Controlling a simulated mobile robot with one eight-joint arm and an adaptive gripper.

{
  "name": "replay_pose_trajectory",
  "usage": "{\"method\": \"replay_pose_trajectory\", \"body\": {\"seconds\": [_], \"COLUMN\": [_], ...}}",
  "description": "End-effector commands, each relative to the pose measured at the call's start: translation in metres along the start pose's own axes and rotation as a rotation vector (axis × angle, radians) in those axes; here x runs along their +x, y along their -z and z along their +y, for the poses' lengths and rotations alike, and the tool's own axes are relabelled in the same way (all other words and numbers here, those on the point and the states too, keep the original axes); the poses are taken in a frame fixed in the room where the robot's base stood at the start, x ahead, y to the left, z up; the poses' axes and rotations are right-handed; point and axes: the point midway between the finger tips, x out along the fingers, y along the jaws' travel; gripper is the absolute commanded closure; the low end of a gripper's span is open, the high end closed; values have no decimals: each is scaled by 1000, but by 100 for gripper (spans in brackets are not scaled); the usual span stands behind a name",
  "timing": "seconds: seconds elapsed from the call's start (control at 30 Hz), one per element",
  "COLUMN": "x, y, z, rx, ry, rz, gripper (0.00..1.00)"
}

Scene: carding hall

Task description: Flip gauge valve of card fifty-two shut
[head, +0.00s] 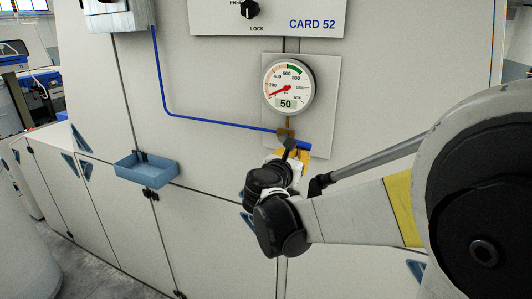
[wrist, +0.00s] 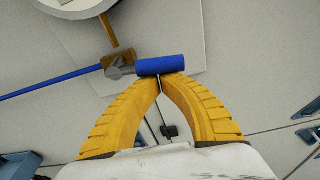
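The gauge valve is a small brass body (head: 285,133) with a blue lever handle (head: 304,146), under a round dial gauge (head: 288,86) on the CARD 52 machine. In the wrist view the handle (wrist: 160,65) lies sideways, to the right of the brass body (wrist: 117,62), roughly in line with the blue tube. My gripper (wrist: 160,78) has its yellow fingers together, with the tips at the lower edge of the handle. Whether they touch it I cannot tell. In the head view my wrist partly hides the fingers (head: 303,156).
A thin blue tube (head: 165,100) runs from a grey box (head: 120,15) to the valve. A blue tray (head: 146,170) juts from the panel on the left. A panel with a black FREE/LOCK knob (head: 250,9) is above the gauge.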

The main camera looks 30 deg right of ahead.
Motion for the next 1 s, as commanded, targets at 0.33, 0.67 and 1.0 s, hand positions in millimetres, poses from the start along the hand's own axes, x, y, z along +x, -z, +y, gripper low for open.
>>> {"method": "replay_pose_trajectory", "body": {"seconds": [0.33,0.67,1.0], "x": [-1,-1,4], "y": [-4,-4,13], "z": [-2,-2,-2], "rx": [3,4,4], "ry": [0,-1,-1], "rz": [0,0,0], "gripper": [100,100,100]}}
